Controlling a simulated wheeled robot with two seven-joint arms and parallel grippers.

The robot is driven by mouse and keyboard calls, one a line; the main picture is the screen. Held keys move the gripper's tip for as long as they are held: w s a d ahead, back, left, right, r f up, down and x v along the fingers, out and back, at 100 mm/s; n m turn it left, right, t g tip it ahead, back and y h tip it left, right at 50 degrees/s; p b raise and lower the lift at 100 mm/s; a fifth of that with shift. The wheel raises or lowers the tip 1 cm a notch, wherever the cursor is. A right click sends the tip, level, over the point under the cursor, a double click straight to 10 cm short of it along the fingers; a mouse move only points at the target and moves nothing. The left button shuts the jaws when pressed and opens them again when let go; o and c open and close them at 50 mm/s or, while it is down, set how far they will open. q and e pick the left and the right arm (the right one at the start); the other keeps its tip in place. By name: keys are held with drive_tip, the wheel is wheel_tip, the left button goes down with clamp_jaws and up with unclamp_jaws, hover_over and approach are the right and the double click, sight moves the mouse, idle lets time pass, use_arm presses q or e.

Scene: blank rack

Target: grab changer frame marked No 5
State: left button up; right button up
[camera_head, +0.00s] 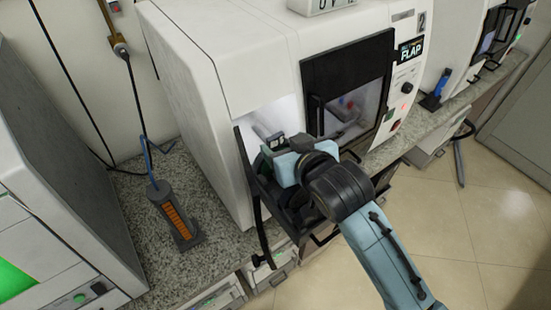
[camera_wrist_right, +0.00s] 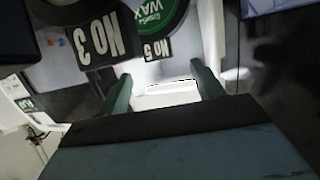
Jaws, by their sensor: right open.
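In the right wrist view, a small dark label marked No 5 (camera_wrist_right: 157,49) shows upside down at the top middle, beside a round green piece lettered WAX (camera_wrist_right: 150,14). A larger dark plate marked No 3 (camera_wrist_right: 98,40) is to its left. My right gripper (camera_wrist_right: 162,84) is open, its two green fingers apart with a pale bright surface visible between them. The No 5 label appears just beyond the fingertips; contact cannot be told. In the head view, my right gripper (camera_head: 277,143) is at the open left bay of the white machine, hiding much of it. My left gripper is out of view.
The white machine (camera_head: 215,50) has an open dark door (camera_head: 248,190) beside my right arm and a dark-framed window (camera_head: 347,68) to the right. A grey holder with an orange front (camera_head: 174,212) stands on the speckled counter (camera_head: 145,262). Open floor (camera_head: 480,240) lies at right.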

sight(277, 138)
drive_tip(key=x, duration=0.3)
drive_tip(key=shift+w+f+p, duration=0.2)
drive_tip(key=shift+p, duration=0.1)
drive_tip(key=shift+w+a+f, duration=0.15)
drive_tip(key=shift+w+f, duration=0.1)
drive_tip(key=shift+w, duration=0.1)
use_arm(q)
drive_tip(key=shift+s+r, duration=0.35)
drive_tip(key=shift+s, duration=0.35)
use_arm(e)
drive_tip(key=shift+c, duration=0.5)
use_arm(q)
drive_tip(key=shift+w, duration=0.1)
use_arm(e)
clamp_jaws()
